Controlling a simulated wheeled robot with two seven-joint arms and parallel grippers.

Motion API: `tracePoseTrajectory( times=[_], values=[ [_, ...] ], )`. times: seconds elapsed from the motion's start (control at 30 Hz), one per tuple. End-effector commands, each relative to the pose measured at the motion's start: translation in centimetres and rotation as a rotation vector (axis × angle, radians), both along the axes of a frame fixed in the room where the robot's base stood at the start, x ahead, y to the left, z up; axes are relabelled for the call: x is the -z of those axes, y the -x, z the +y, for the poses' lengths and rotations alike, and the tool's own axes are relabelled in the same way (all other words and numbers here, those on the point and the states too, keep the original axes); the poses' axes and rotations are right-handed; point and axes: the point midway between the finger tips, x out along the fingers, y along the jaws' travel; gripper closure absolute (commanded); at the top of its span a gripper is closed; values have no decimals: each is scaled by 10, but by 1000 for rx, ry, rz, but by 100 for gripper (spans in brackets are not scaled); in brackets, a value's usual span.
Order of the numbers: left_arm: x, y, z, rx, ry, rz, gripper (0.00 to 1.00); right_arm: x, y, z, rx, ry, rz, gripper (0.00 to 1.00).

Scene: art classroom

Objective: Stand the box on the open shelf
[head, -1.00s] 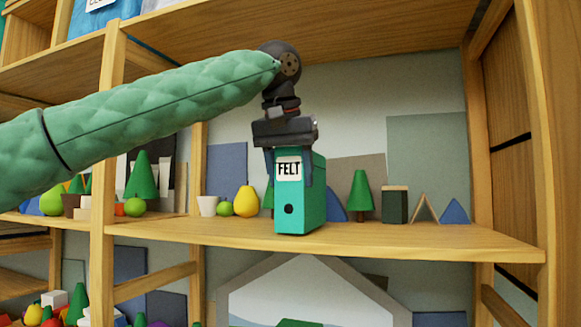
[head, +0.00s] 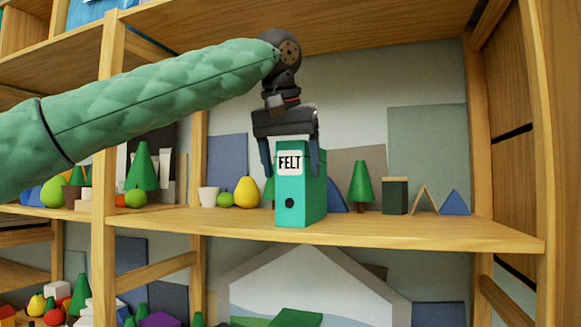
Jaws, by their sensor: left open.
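The box (head: 291,208) is teal-green with a white "FELT" label and a dark round hole in its front. It stands upright on the open shelf (head: 400,232), near the shelf's front edge. My left gripper (head: 291,168) is above the box, pointing down, with its fingers open. One finger is at the left of the box's upper part and the other at the right. A gap shows beside the left finger; contact at the right finger is hard to tell. My right gripper is not in view.
Behind the box stand a yellow pear (head: 245,192), a white cup (head: 208,197), a green tree (head: 361,183), a dark block (head: 395,197) and a blue triangle (head: 455,203). A wooden post (head: 107,160) rises at left. The shelf's right front is clear.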

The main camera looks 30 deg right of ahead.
Motion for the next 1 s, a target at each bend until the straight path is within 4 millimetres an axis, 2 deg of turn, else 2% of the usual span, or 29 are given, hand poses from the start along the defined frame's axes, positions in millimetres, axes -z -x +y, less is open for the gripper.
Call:
tracePoseTrajectory(
  times=[0.17,0.3,0.5,0.6,0.8,1.0],
  values=[
    [-20,7,8,0,2,-1,26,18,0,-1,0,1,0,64],
    [-47,15,16,-1,2,0,26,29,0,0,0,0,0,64],
    [-80,23,26,-1,2,0,26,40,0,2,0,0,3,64],
    [-93,26,30,0,1,-1,26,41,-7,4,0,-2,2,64],
    [-104,29,33,0,1,1,26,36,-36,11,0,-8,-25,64],
    [-106,29,34,1,0,1,26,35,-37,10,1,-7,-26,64]
  ],
)
